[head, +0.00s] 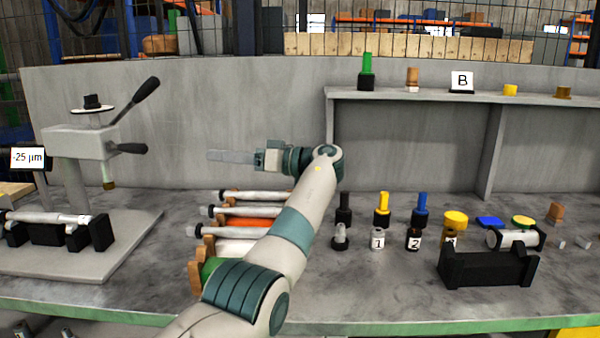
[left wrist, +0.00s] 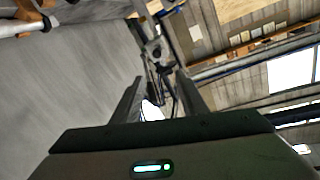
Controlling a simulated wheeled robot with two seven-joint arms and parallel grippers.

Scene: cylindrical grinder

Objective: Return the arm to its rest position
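My left arm rises from the bottom of the head view and bends at its wrist. My left gripper (head: 232,157) points left, above the bench and in front of the grey back panel. In the left wrist view its two fingers (left wrist: 160,98) stand apart with nothing held between them. A dark stand-like shape and a small white patch show beyond the fingers, too unclear to name surely. My right gripper is in neither view.
A measuring stand (head: 85,145) with black levers stands left of the gripper. Shafts on a rack (head: 250,210) lie below, partly hidden by my arm. Bottles, caps and a black cradle (head: 488,268) stand to the right. A shelf (head: 430,96) is above them.

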